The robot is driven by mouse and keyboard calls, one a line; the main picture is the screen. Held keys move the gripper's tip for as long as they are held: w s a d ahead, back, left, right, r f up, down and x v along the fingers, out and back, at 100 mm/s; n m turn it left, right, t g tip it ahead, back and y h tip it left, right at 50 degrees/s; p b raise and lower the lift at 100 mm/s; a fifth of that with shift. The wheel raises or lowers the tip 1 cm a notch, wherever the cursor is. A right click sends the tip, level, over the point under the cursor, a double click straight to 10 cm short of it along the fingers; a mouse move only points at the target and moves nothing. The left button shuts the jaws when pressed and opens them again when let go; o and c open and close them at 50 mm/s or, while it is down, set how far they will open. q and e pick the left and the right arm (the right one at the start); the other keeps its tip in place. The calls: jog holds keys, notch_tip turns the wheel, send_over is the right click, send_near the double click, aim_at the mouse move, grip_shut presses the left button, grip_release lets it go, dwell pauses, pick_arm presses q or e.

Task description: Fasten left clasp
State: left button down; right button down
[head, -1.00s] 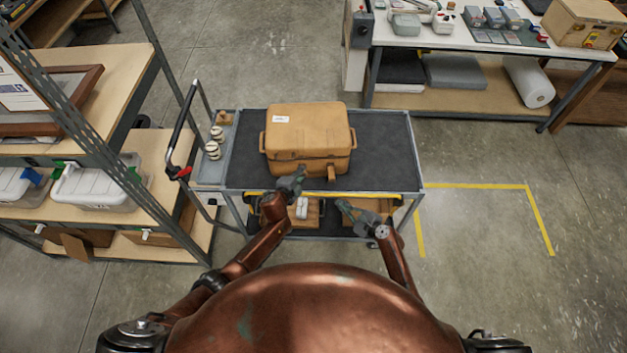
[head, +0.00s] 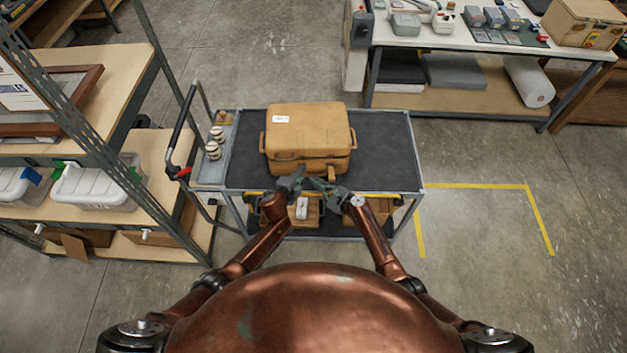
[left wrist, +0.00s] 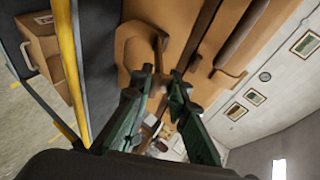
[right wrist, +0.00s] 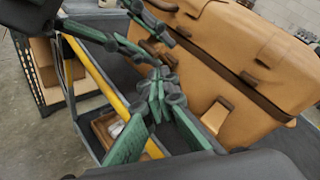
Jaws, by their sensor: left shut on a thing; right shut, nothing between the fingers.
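The tan case (head: 308,118) stands closed on the cart, its front towards me; it also shows in the right wrist view (right wrist: 245,50). My left gripper (head: 297,180) is at the lower front of the case, closed on a small tan part that appears to be the left clasp (left wrist: 135,45). My fingers hide much of that part, so its exact position is unclear. My right gripper (right wrist: 158,85) is shut and empty, just right of the left gripper and in front of the case. The right clasp (right wrist: 217,115) sticks out from the case front.
The cart (head: 385,150) has a dark top with free room right of the case. Small round items (head: 213,150) stand on its left end. Boxes (head: 375,208) lie on the lower shelf. Shelving (head: 150,185) is at left, and a worktable (head: 430,40) stands behind.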

pick_arm(q)
jog(key=shift+f, duration=0.15)
pick_arm(e)
jog(key=shift+w+a+r, duration=0.25)
jog(key=shift+w+a, duration=0.05)
jog(key=shift+a, duration=0.3)
jog(key=shift+r, duration=0.1)
pick_arm(q)
jog(key=c, duration=2)
grip_release()
pick_arm(e)
jog(key=shift+w+a+r, duration=0.3)
